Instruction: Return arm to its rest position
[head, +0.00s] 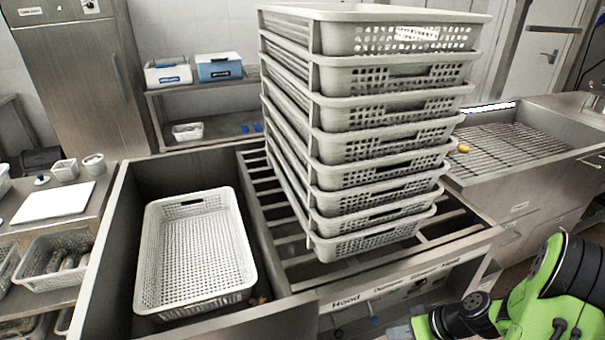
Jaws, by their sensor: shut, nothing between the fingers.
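My green and black arm is folded low in the bottom right corner of the head view. Its links and joints show there, but I cannot make out my gripper's fingers in this view. A tall stack of several white perforated baskets (388,138) stands upright on a slatted metal rack (290,268) in the middle. One empty white perforated basket (250,262) lies in the deep metal sink (107,262) to the left. My arm is apart from the stack and the basket.
A slatted counter (505,150) at the right holds a small orange thing (463,149). A shelf (206,84) at the back carries a white box (168,75) and a blue box (219,69). A white board (54,202) and a small basket (52,268) are at the left.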

